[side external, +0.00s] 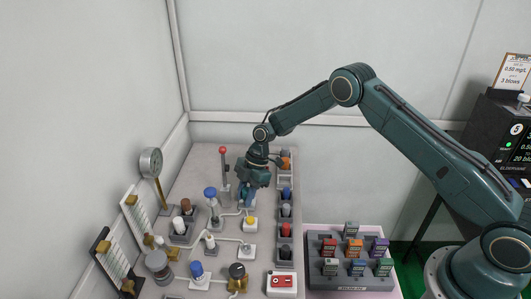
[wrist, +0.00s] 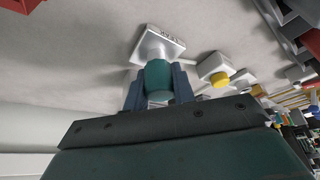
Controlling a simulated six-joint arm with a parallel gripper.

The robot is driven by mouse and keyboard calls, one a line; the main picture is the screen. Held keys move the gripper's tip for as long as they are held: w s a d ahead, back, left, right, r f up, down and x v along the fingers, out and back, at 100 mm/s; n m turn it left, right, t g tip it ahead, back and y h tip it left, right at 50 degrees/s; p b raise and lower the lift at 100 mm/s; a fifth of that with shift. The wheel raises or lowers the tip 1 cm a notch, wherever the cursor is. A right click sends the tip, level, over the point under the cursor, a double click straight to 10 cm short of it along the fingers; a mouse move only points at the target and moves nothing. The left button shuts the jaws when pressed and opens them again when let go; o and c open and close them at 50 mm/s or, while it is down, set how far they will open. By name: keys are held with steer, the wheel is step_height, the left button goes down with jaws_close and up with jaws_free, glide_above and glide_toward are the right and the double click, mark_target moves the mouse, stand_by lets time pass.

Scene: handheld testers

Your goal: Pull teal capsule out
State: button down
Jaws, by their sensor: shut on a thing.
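The teal capsule (wrist: 158,76) is between the two blue fingers of my gripper (wrist: 159,88) in the wrist view. The fingers are shut on its sides. A white block with dark lettering (wrist: 158,46) lies right beyond the capsule's end; I cannot tell whether the capsule is still seated in it or just clear of it. In the side view my gripper (side external: 248,199) points down low over the bench, and the capsule is hidden there by the gripper.
A row of holders with coloured plugs, including a red one (side external: 285,230), runs right of my gripper. A yellow-topped fitting (side external: 250,222) stands close in front. A red-topped post (side external: 224,170) stands close left. A tray of coloured blocks (side external: 350,284) lies farther right.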

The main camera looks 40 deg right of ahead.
steer(key=shift+r, duration=0.75)
steer(key=shift+r, duration=0.7)
steer(key=shift+r, duration=0.35)
steer(key=shift+r, duration=0.35)
steer(key=shift+r, duration=0.4)
steer(key=shift+r, duration=0.1)
